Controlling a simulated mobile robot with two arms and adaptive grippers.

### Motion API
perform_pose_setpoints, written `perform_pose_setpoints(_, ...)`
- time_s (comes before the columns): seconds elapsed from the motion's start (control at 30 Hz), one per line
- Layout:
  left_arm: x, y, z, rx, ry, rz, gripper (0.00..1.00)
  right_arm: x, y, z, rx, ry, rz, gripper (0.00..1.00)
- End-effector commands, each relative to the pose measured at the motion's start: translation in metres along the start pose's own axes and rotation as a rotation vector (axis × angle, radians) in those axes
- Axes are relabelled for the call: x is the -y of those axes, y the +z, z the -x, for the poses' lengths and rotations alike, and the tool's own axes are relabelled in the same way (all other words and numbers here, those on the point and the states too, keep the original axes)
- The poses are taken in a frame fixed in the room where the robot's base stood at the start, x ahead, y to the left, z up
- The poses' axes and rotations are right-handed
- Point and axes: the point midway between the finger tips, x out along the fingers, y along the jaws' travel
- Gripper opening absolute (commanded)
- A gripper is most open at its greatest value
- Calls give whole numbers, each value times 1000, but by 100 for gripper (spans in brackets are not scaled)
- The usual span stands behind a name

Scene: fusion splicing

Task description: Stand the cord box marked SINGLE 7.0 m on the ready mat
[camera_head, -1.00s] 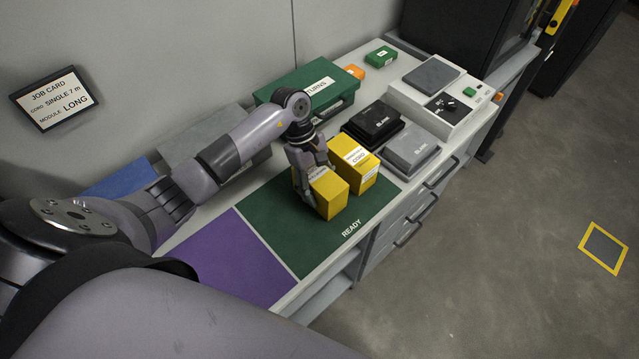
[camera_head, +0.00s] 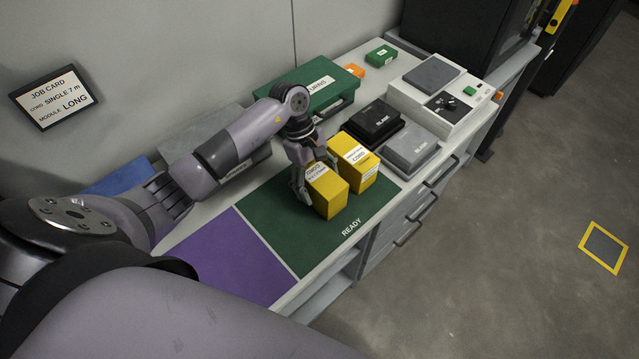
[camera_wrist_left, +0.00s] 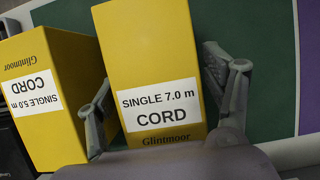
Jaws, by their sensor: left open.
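The yellow cord box marked SINGLE 7.0 m (camera_head: 331,200) stands on the green ready mat (camera_head: 285,235). Its label faces the camera in the left wrist view, where the box (camera_wrist_left: 150,60) fills the middle. My left gripper (camera_head: 312,174) is at this box, with its fingers on either side of it. In the left wrist view the left gripper (camera_wrist_left: 165,98) is open, with a gap showing between the right finger and the box. The left finger is close to the box; I cannot tell if it touches. My right gripper is not in view.
A second yellow box (camera_head: 360,172), marked SINGLE 5.0 m (camera_wrist_left: 45,95), stands close beside it. Black (camera_head: 373,121) and grey (camera_head: 411,148) BLANK items lie behind. A green RETURNS container (camera_head: 318,82) is at the back. The purple mat (camera_head: 225,262) is bare.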

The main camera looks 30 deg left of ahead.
Motion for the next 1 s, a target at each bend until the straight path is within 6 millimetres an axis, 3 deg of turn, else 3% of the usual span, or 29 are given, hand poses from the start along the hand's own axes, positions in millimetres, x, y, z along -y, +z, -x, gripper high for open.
perform_pose_setpoints(0.3, -1, -3, 66, -6, 5, -1, 75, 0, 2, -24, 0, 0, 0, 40)
perform_pose_setpoints(0.5, 0, -2, 99, -5, 2, 0, 75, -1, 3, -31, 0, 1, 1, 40)
perform_pose_setpoints(0.7, 0, -1, 111, -2, 0, -1, 75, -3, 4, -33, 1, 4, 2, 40)
perform_pose_setpoints(1.0, 0, 0, 111, -2, 0, 0, 75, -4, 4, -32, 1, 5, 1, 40)
